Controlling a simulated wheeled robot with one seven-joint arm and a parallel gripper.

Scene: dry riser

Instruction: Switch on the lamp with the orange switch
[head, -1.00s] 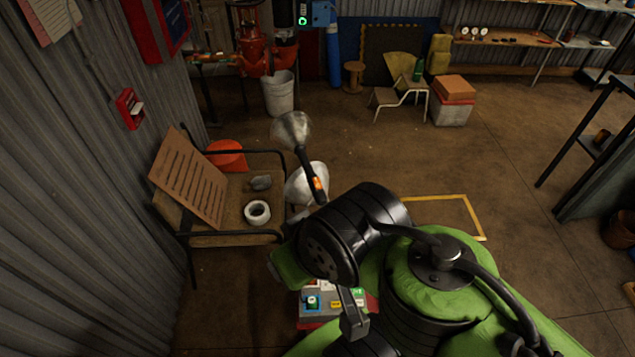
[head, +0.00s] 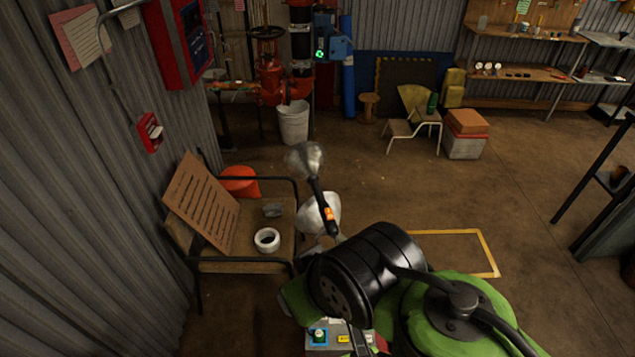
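The lamp has a pale, cloudy, bulb-like head (head: 306,158) on a thin black stem near the middle of the head view. Whether the lamp is lit is unclear; I see no clear glow. A white rounded object (head: 312,215) shows behind the stem. The lower end of the stem runs down toward my black arm joint, which hides its base.
A chair (head: 237,265) at left holds a slotted brown board (head: 200,205) and a white tape roll (head: 267,240). A grey box with buttons (head: 322,340) is below my arm. A white bucket (head: 293,122) stands behind. Floor at right is mostly clear.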

